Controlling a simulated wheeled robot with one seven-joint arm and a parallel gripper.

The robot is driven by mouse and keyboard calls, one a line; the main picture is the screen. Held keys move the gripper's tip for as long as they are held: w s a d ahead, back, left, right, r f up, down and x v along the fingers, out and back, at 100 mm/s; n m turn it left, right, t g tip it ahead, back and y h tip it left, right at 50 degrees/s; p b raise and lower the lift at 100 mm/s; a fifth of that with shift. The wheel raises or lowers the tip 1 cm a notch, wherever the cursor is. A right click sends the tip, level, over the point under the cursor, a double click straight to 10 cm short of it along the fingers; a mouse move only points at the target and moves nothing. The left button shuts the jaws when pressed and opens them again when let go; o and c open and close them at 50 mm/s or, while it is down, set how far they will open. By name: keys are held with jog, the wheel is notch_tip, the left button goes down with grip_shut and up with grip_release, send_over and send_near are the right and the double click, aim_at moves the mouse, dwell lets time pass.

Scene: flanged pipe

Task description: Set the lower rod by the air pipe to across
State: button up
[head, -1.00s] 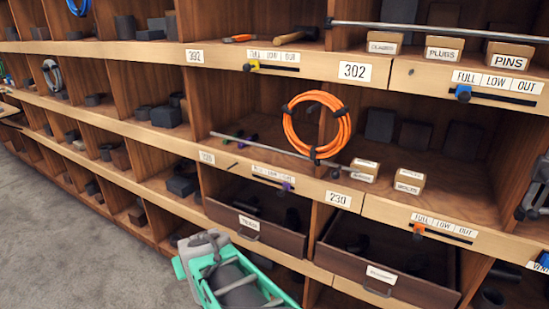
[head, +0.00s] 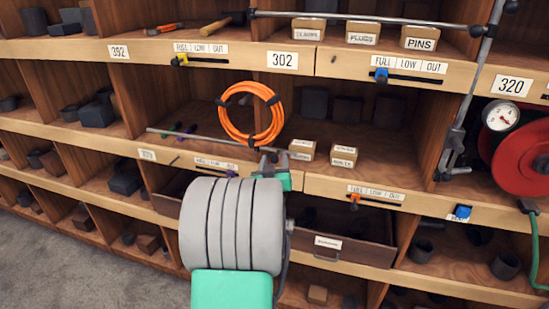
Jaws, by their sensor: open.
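A grey upright pipe (head: 471,82) stands at the right of the head view, in front of the shelves. I take it for the air pipe, but I see no readable label on it. A small grey fitting with a short arm (head: 453,160) sits at its lower end; I cannot tell its exact setting. A long thin rod (head: 350,16) runs along the top shelf towards the pipe. A lower thin rod (head: 205,137) crosses the middle shelf, well left of the pipe. My gripper (head: 268,162) is open, below the orange coil and left of the pipe, partly hidden by my wrist.
A red reel (head: 525,158) with a gauge (head: 500,115) and green hose stands right of the pipe. An orange coil (head: 252,137) hangs at the middle shelf. A drawer (head: 345,238) protrudes below.

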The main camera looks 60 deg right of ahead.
jog(key=shift+d, duration=0.2)
jog(key=shift+w, duration=0.1)
grip_shut()
dwell(1.2)
